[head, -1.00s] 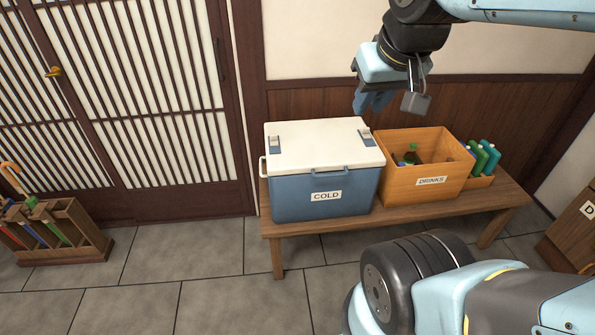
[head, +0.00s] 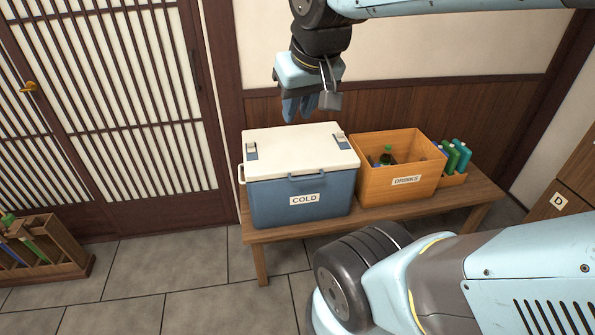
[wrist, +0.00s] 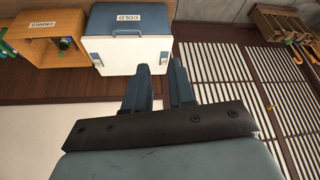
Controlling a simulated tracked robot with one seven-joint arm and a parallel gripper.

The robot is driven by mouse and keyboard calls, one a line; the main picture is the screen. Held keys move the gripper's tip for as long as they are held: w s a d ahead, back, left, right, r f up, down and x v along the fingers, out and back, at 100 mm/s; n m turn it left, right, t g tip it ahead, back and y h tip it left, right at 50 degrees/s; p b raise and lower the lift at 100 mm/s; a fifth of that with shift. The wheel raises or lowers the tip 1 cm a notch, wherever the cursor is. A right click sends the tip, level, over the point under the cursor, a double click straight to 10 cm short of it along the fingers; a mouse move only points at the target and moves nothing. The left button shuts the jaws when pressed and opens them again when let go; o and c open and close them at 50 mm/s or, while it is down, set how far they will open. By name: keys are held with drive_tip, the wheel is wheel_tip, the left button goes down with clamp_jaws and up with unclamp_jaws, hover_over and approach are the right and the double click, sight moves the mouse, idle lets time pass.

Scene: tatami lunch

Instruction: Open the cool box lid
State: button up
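The cool box (head: 275,205) is blue with a white lid (head: 300,150) and a "COLD" label, and stands on the bench. The lid lies flat and closed, with two latch-like fittings on its top and a blue handle (head: 305,174) on the box front. My gripper (head: 300,108) is above the lid's back edge, fingers pointing down, apart from it. In the wrist view, the fingers of my gripper (wrist: 160,80) are a little apart with nothing between them.
A wooden "DRINKS" crate (head: 385,185) with bottles stands right beside the cool box on the wooden bench (head: 400,218). Several bottles (head: 456,158) stand further right. The wall panelling (head: 400,110) is close behind. An umbrella stand (head: 60,262) is at lower left.

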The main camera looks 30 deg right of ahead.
drive_tip(key=w+d+f+m+g+h, duration=0.2)
drive_tip(key=w+f+m+g+h, duration=0.55)
drive_tip(key=w+f, duration=1.1)
drive_tip(key=n+t+h, duration=0.3)
drive_tip(key=t+h, duration=0.1)
drive_tip(key=h, duration=0.9)
approach(304, 178)
drive_tip(key=shift+m, duration=0.25)
drive_tip(key=x, duration=1)
drive_tip(key=shift+d+f, duration=0.1)
drive_tip(key=shift+f, duration=0.25)
drive_tip(key=shift+c, duration=0.4)
clamp_jaws()
